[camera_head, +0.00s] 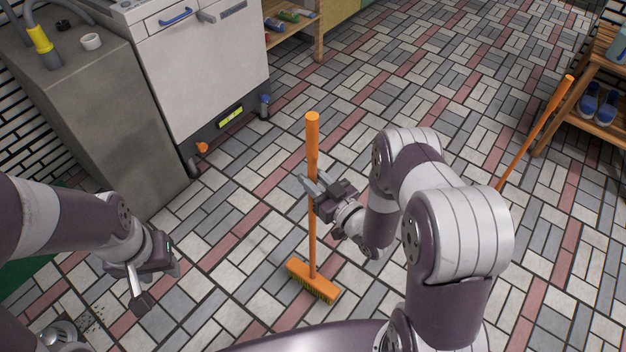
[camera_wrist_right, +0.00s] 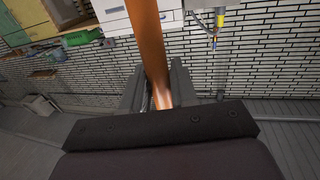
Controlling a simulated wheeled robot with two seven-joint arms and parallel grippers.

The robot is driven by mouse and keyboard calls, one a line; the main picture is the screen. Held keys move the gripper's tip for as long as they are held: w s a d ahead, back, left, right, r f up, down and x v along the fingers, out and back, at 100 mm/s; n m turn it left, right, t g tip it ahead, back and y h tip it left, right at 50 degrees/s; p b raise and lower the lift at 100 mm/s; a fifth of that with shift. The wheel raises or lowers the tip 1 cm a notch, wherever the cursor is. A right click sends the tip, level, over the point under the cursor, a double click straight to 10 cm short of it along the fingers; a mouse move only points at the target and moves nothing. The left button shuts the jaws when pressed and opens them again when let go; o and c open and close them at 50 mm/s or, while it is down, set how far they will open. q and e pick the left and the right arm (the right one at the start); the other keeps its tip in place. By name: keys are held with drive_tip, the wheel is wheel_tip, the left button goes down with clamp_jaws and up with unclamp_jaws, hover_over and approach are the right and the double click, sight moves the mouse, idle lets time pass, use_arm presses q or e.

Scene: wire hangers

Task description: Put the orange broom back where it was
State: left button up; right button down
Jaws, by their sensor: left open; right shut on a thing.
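The orange broom (camera_head: 312,230) is upright in the head view, with its handle vertical and its bristle head at the bottom, at or just above the tiled floor; I cannot tell if it touches. My right gripper (camera_head: 312,188) is shut on the handle at about mid-height. In the right wrist view the orange handle (camera_wrist_right: 148,45) runs between the fingers of the right gripper (camera_wrist_right: 158,95). My left gripper (camera_head: 160,285) is open and empty at the lower left, well apart from the broom.
A grey counter (camera_head: 110,130) and a white cabinet (camera_head: 205,75) stand at the left. The tiled floor behind the broom is clear.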

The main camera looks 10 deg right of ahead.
drive_tip(key=shift+r, duration=0.2)
drive_tip(key=c, duration=0.9)
unclamp_jaws()
drive_tip(key=shift+f, duration=0.25)
